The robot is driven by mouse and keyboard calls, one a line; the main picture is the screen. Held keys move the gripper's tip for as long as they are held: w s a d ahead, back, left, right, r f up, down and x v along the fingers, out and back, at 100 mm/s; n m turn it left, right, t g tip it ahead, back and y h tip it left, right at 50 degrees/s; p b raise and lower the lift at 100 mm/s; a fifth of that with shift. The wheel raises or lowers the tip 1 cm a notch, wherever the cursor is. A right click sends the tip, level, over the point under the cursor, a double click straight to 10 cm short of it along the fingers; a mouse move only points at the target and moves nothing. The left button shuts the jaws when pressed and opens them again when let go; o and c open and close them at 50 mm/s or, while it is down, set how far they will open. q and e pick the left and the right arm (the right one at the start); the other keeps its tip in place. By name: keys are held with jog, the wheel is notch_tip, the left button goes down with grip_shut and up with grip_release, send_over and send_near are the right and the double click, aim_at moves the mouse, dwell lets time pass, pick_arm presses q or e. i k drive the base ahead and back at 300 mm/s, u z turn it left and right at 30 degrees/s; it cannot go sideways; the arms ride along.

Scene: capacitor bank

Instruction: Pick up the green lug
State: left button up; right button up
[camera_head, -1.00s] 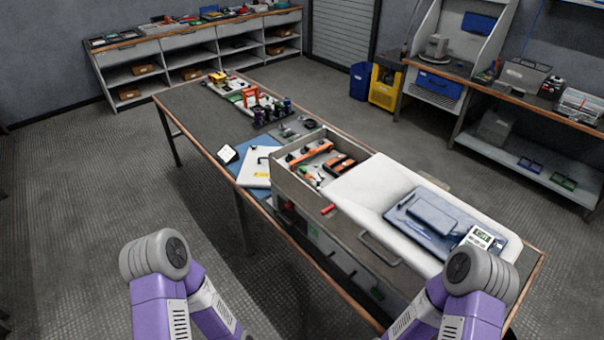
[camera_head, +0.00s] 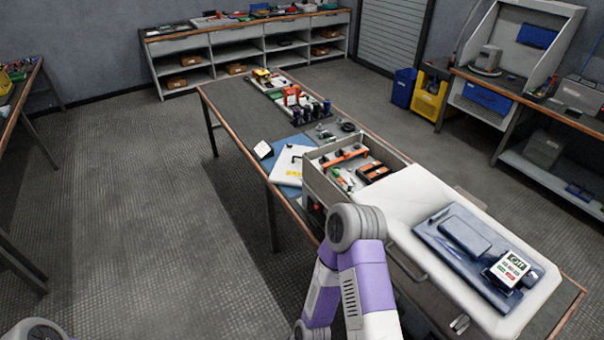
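A grey open-topped box (camera_head: 318,187) stands on the long workbench and holds orange, black and small parts. A small green piece (camera_head: 347,183) shows among them near the box's left inner side. It is too small to tell whether it is the green lug. My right arm comes up from the bottom centre, with its rounded joint in front of the box's near side, and hides part of the bench edge. Only a bit of my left arm shows at the bottom left corner.
The workbench (camera_head: 232,98) carries a white binder (camera_head: 289,168) on a blue mat, a row of dark cylinders (camera_head: 315,108), and a white lid with a blue-grey tray (camera_head: 440,245). Another bench (camera_head: 22,85) stands at left. The floor (camera_head: 150,220) between is clear.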

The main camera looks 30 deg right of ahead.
aim_at(335, 172)
jog(key=i, duration=2.8)
jog(key=z, duration=3.95)
